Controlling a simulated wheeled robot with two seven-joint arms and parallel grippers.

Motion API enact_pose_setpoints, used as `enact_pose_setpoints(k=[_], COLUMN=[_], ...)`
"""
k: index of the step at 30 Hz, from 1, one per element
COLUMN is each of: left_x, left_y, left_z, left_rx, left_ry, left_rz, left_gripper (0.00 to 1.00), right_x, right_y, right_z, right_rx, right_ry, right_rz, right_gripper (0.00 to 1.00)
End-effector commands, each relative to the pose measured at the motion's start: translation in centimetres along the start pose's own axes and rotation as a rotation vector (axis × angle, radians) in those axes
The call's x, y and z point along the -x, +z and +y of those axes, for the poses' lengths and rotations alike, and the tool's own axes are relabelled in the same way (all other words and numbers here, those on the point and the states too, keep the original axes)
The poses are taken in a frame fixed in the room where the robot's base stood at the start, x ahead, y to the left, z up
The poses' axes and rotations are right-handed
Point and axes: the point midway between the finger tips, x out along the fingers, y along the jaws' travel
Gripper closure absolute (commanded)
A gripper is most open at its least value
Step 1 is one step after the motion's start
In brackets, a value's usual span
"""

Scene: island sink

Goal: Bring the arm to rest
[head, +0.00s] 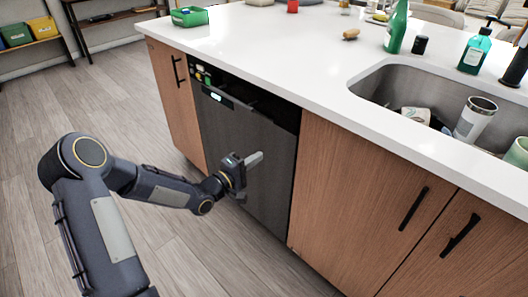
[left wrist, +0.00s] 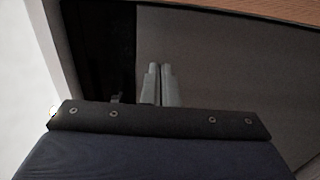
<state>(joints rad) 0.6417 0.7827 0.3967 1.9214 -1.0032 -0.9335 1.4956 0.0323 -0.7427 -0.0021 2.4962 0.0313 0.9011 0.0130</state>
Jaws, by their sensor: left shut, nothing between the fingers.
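My left gripper (head: 254,159) is in front of the dark dishwasher door (head: 262,180) in the head view, with my arm reaching in from the left. Its fingers are shut and empty. In the left wrist view the two pale fingers (left wrist: 159,84) lie side by side, with the dark door panel (left wrist: 215,55) behind them. I cannot tell whether the fingertips touch the door. The dishwasher looks closed. My right gripper is not in view.
A white countertop (head: 300,45) runs above wooden cabinets (head: 345,185) with black handles. A sink (head: 372,82) at right holds a steel tumbler (head: 474,120) and other dishes. Green bottles (head: 396,28) stand behind it. Open floor (head: 120,105) lies left of the island.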

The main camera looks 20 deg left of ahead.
Motion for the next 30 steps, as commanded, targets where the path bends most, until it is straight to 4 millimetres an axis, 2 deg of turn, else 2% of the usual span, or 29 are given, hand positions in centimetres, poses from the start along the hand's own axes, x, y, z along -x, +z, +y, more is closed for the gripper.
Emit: enact_pose_setpoints(k=[3, 6, 15, 17, 21, 23, 26, 30], left_x=[2.1, 3.3, 4.3, 4.3, 5.1, 6.3, 9.3, 15.0], left_y=[-0.1, -0.1, -0.1, -0.1, -0.6, -0.9, -0.9, 0.7], left_z=[0.2, 0.2, 0.3, 0.6, 1.9, 2.9, 4.7, 7.1], left_rx=[0.000, 0.000, -0.016, -0.059, -0.275, -0.396, -0.568, -0.722], left_ry=[-0.002, -0.001, -0.013, -0.047, -0.238, -0.355, -0.554, -0.793], left_rz=[0.003, 0.003, 0.003, 0.009, 0.049, 0.071, 0.095, 0.075], left_gripper=[1.00, 1.00, 1.00, 1.00, 1.00, 1.00, 1.00, 1.00], right_x=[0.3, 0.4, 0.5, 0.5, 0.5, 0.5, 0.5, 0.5], right_y=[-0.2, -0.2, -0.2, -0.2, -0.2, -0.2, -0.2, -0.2], right_z=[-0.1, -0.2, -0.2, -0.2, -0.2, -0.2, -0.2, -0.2], right_rx=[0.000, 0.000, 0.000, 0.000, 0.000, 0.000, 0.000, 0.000], right_ry=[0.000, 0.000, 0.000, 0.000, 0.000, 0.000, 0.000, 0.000], right_rz=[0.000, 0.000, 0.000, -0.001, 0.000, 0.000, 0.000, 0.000], right_gripper=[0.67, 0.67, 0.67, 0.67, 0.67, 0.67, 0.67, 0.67])
